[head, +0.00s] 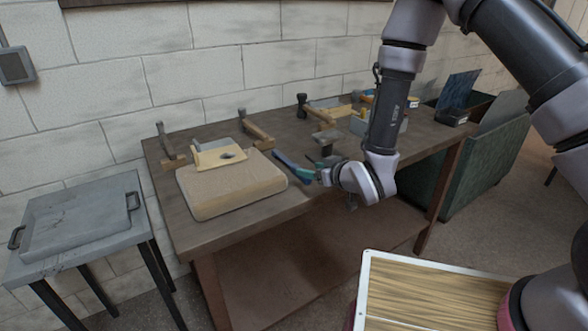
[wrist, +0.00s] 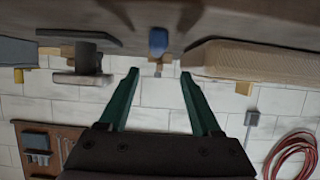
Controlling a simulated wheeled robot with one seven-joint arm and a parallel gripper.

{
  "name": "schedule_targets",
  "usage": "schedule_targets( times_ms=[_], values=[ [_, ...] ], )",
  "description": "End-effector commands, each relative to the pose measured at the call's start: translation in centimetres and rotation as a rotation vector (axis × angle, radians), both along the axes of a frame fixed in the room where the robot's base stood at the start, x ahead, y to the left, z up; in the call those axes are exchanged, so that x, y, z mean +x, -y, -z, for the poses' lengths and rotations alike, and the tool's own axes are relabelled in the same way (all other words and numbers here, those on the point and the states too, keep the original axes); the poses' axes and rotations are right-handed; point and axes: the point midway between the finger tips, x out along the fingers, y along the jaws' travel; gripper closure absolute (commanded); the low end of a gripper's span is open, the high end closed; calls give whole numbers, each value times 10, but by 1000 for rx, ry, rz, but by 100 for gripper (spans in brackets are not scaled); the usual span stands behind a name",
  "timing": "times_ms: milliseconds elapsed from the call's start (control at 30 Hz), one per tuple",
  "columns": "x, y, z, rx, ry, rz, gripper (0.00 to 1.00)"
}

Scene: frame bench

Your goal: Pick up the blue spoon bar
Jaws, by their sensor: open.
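The blue spoon bar (head: 291,165) lies on the wooden workbench (head: 240,216), to the right of the beige block. In the wrist view the end of the blue spoon bar (wrist: 158,41) shows beyond the fingertips, roughly in line with the gap between them. My gripper (head: 314,169) is low over the bench at the near right end of the bar. In the wrist view my gripper (wrist: 160,72) has its two green fingers spread apart with nothing between them. In the head view I cannot tell whether a finger touches the bar.
A beige block (head: 228,194) sits left of the bar, with a clamp beside it. Hammers and other tools (head: 325,115) lie behind. A grey side table with a tray (head: 78,231) stands left. A green bin (head: 490,165) stands right of the bench.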

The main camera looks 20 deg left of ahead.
Motion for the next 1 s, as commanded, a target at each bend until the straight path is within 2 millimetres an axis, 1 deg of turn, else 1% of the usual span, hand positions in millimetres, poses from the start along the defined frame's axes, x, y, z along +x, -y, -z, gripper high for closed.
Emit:
schedule_targets(
  times_ms=[100,200,433,600,700,800,1000],
  values=[
    [13,-15,8,2,3,0,35],
    [21,-25,14,1,2,0,35],
    [33,-36,22,0,2,1,35],
    [50,-51,35,0,1,0,35],
    [57,-60,39,1,2,1,35],
    [61,-63,41,0,2,1,35],
    [62,-64,41,-1,1,1,35]
  ],
)
